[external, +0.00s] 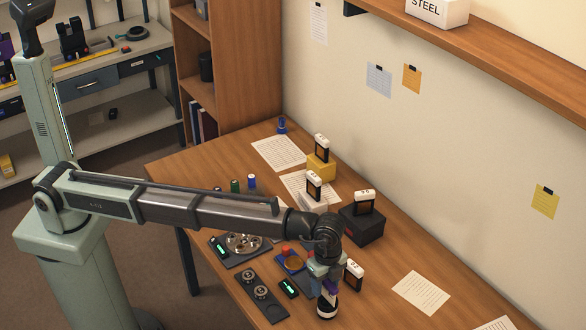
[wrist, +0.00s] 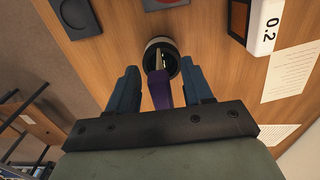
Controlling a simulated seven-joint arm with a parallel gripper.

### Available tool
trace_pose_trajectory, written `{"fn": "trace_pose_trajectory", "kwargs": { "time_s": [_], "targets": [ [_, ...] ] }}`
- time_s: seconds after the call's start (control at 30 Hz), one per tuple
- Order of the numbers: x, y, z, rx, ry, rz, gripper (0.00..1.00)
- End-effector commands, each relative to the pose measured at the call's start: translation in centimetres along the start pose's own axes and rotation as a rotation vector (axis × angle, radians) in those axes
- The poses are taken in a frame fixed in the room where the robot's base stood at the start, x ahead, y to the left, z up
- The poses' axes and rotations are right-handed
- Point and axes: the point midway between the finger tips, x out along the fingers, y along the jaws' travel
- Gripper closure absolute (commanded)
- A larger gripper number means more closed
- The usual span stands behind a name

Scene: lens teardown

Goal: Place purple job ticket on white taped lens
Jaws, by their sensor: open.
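The white taped lens (external: 327,306) is a dark cylinder with a white band, upright on the table near its front right edge. In the wrist view the lens (wrist: 152,45) shows its round open top. The purple job ticket (wrist: 159,90) lies between my blue fingers, with clear gaps on both sides, and its far end overlaps the lens opening. My gripper (wrist: 161,80) is open, directly above the lens. In the external view my gripper (external: 326,286) partly hides the ticket. I cannot tell how the ticket rests on the lens.
A black-and-white gauge block (external: 353,276) stands close right of my gripper. A dark two-cup tray (external: 256,288) and a small display device (external: 288,288) lie to the left. A round metal plate (external: 243,244) is behind them. Bare table lies right, around a paper sheet (external: 421,293).

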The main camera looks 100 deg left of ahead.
Motion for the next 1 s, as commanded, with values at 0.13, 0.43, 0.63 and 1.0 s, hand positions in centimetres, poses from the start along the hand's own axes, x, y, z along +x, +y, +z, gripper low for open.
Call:
{"fn": "trace_pose_trajectory", "kwargs": {
  "time_s": [0.13,0.43,0.63,1.0],
  "targets": [
    [-3.0,-0.1,-0.1,0.000,0.002,-0.001,0.50],
    [-7.9,-0.1,-0.1,0.001,0.001,-0.001,0.50],
    [-9.3,0.0,-0.1,0.001,0.000,0.000,0.50],
    [-9.6,0.0,0.0,0.001,0.000,0.000,0.50]
  ]
}}
